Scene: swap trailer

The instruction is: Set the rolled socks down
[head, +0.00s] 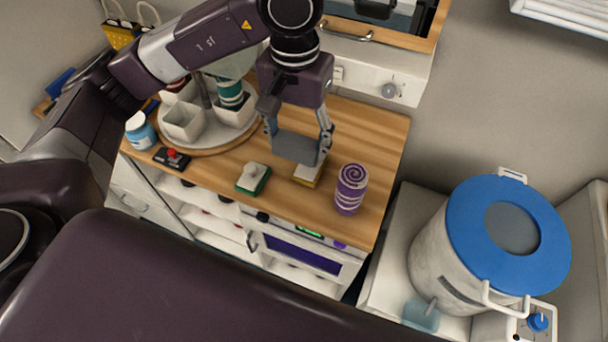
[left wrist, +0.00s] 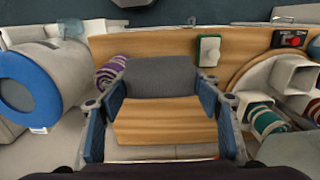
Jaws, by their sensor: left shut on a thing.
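A purple roll with white stripes and a spiral end, apparently the rolled socks (head: 350,189), stands upright on the wooden counter (head: 385,150). It also shows in the left wrist view (left wrist: 111,71), behind and left of the jaws. My left gripper (head: 298,148) points down over the counter, left of the roll and apart from it. It is shut on a broad grey piece (left wrist: 160,78), with a wood-coloured band (left wrist: 165,121) between the fingers; what this is I cannot tell. A small yellow-and-white part (head: 307,174) shows just below it. My right gripper is not in view.
A round tray (head: 213,152) with white cups and a teal striped roll (head: 232,96) stands at left. A green block with a white knob (head: 253,178) and a red-button box (head: 172,158) are near the front edge. A blue-lidded drum (head: 435,250) stands at right.

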